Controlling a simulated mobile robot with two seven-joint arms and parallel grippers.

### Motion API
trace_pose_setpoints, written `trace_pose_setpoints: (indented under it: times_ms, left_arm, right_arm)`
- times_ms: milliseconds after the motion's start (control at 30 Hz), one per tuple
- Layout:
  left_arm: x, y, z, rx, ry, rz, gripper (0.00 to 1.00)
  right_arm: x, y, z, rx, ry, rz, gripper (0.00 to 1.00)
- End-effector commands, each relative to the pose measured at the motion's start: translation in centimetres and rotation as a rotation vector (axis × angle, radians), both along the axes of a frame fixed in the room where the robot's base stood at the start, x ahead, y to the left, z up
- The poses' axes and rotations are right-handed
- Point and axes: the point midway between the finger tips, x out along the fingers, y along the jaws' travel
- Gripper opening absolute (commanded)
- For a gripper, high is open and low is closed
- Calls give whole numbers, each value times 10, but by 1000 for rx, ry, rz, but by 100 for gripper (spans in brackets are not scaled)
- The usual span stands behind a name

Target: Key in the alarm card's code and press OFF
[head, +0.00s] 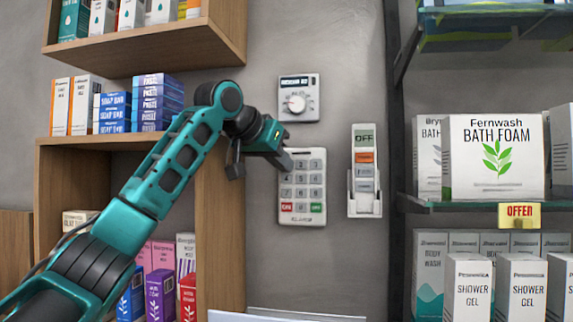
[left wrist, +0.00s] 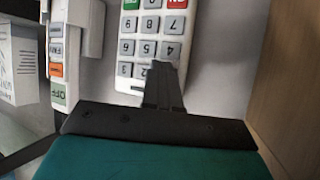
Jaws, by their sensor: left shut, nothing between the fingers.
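The white keypad (head: 302,205) is on the grey wall, with grey number keys, a red key at lower left and a green key at lower right. It appears upside down in the left wrist view (left wrist: 124,84). My left gripper (head: 287,162) is shut and empty, its tips at the keypad's upper left. In the left wrist view the fingertips (left wrist: 163,68) cover the key 1 area, just beside key 2; contact cannot be told.
A dial unit (head: 299,97) is on the wall just above the keypad. Wooden shelves (head: 140,142) with boxed goods stand left, behind my arm. A glass shelf (head: 465,207) with Fernwash boxes stands right. Bare wall separates keypad and holder.

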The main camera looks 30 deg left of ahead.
Motion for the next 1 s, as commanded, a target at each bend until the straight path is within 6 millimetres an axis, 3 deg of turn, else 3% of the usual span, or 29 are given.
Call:
trace_pose_setpoints:
  times_ms: [767,1000]
  left_arm:
    - [-15,-3,-5,0,2,1,0]
    - [-35,-8,-7,1,-1,-1,0]
  right_arm:
    - [0,0,-12,0,0,0,43]
    - [0,0,-27,0,0,0,43]
